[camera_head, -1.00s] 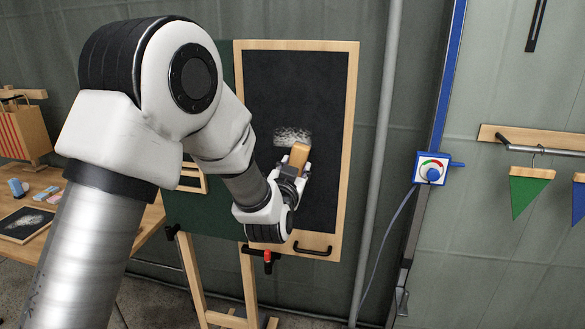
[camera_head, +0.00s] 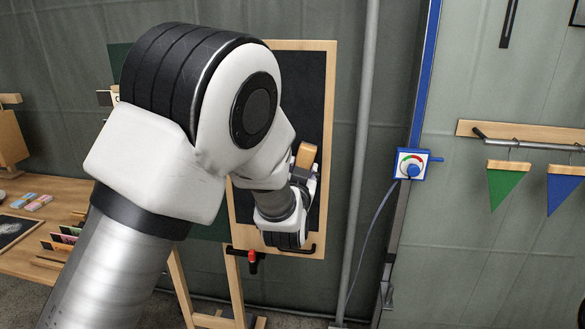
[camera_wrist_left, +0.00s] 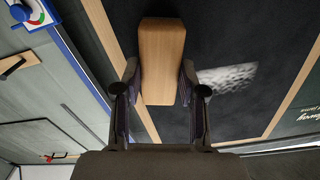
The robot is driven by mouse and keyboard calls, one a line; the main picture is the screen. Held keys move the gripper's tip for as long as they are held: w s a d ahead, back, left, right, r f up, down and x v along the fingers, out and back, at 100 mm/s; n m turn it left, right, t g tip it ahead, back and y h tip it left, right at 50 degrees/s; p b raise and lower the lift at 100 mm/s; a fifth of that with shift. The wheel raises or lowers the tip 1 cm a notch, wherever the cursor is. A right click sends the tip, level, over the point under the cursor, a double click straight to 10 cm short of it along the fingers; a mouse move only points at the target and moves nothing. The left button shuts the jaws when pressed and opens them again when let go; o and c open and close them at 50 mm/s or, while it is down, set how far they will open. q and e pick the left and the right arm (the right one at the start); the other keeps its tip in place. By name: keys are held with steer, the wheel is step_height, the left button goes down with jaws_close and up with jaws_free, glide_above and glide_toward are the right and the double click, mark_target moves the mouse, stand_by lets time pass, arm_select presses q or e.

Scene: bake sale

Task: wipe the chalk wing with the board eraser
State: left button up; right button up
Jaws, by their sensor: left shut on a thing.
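The chalk wing (camera_head: 302,88) is a black panel in a light wooden frame, upright on an easel. My left gripper (camera_head: 304,168) is shut on the board eraser (camera_head: 307,154), a block with a wooden back, in front of the wing's right half. In the left wrist view the eraser (camera_wrist_left: 161,55) sits between the two fingers of the gripper (camera_wrist_left: 158,78). A white chalk patch (camera_wrist_left: 231,77) shows on the black panel to the right of the eraser there. In the head view my left arm hides that patch. Whether the eraser touches the panel I cannot tell. My right gripper is not in view.
A grey pole (camera_head: 364,130) and a blue-white dial box (camera_head: 411,164) stand to the right of the wing. A black handle (camera_head: 312,252) sits at its lower edge. A wooden table (camera_head: 25,262) with small items is at left. Green (camera_head: 506,183) and blue pennants hang at right.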

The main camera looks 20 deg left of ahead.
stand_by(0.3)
arm_select(q)
steer(key=b+v, duration=0.1)
steer(key=v, duration=0.6)
stand_by(0.3)
